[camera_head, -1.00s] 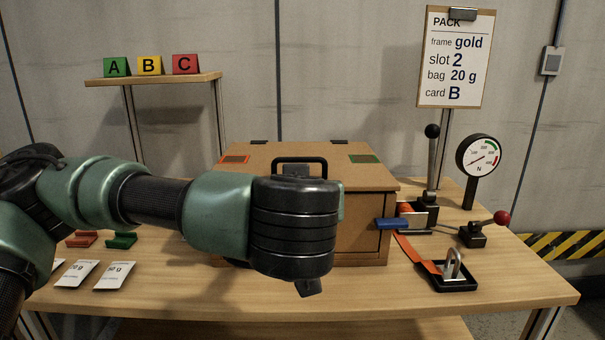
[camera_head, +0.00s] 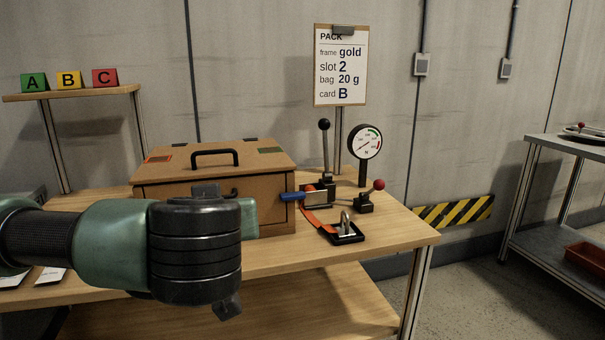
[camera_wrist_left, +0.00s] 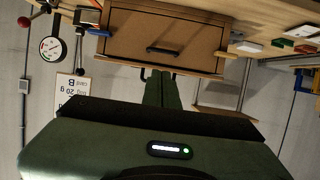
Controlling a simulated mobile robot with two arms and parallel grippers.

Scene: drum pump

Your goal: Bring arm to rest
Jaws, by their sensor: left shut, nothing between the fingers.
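My left arm (camera_head: 112,233) comes in from the left in the head view, its dark wrist (camera_head: 195,250) in front of the wooden box (camera_head: 268,192). The wrist hides part of the box's front and the table edge. In the left wrist view, which is upside down, my left gripper (camera_wrist_left: 162,80) has its green fingers together with nothing between them. They point toward the box front with its dark handle (camera_wrist_left: 165,51). My right gripper is in neither view.
A shelf (camera_head: 90,91) holds blocks A, B, C. A grey rack (camera_head: 560,150) stands right, with open floor between.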

